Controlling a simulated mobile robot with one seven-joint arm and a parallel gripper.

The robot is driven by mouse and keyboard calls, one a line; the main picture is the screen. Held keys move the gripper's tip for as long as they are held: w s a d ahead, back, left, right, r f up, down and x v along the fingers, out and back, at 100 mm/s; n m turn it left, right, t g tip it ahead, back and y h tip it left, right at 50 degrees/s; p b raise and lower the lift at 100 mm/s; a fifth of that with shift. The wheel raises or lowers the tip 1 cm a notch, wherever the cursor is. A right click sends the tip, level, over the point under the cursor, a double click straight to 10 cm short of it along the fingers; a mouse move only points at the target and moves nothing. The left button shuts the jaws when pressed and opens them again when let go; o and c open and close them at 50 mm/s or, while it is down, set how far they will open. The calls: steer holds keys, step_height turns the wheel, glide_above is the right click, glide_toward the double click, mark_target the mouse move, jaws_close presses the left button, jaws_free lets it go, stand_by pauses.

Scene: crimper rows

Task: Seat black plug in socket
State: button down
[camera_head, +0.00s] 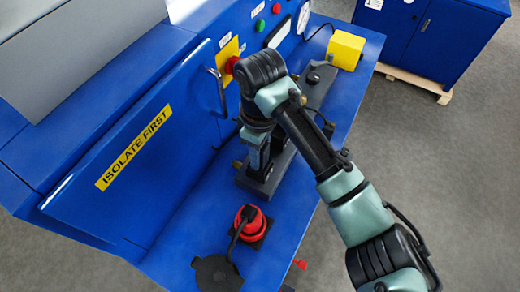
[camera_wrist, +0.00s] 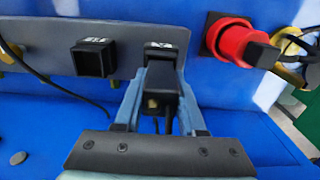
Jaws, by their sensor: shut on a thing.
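In the wrist view my gripper (camera_wrist: 158,112) is shut on the black plug (camera_wrist: 163,78), with one finger on each side of it. Dark cable hangs from the plug between the fingers. The plug is lined up with a black socket (camera_wrist: 163,47) with a white label, on the grey panel. The plug covers most of that socket, so I cannot tell whether it is inside or only in front. In the head view my gripper (camera_head: 258,158) is at the grey panel, and the plug is mostly hidden there.
A second black socket (camera_wrist: 93,58) is left of the held plug. A red connector (camera_wrist: 236,43) is to the right; a red connector with a black cable (camera_head: 250,222) shows in the head view, near a round black cap (camera_head: 218,272). A yellow box (camera_head: 346,49) stands farther back.

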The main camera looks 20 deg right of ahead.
steer(key=shift+f+b, duration=0.3)
steer(key=shift+f, duration=0.25)
steer(key=shift+c, duration=2.1)
jaws_free()
step_height(320, 180, up, 13)
